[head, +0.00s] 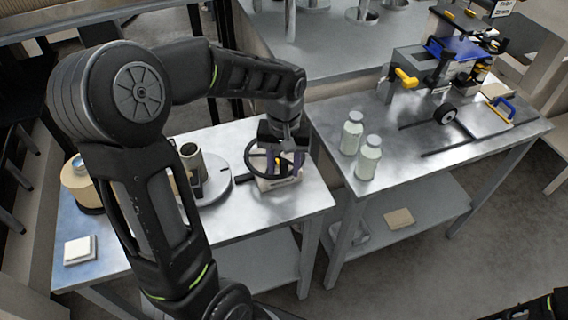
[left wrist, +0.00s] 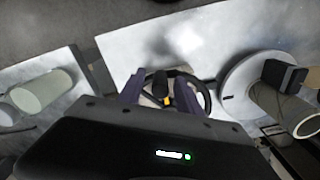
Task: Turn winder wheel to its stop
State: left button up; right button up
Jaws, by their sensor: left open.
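The winder wheel (head: 248,164) is a dark ring on a small pale base (head: 277,184) at the right part of the left table. My left gripper (head: 284,163) is over the wheel's right side, with its purple fingers pointing down. In the left wrist view the wheel (left wrist: 207,98) shows between and behind the open fingers (left wrist: 162,82), with a dark hub part and a small orange mark between them. I cannot tell whether a finger touches the rim.
A grey round plate (head: 213,190) with a hollow tube (head: 191,158) stands left of the wheel. A tan roll (head: 78,188) and a white block (head: 80,250) are farther left. Two pale bottles (head: 368,160) stand on the right table, near a blue machine (head: 450,50).

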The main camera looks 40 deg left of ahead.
pick_arm(q)
jog(key=shift+c, duration=0.3)
grip_shut()
dwell(1.0)
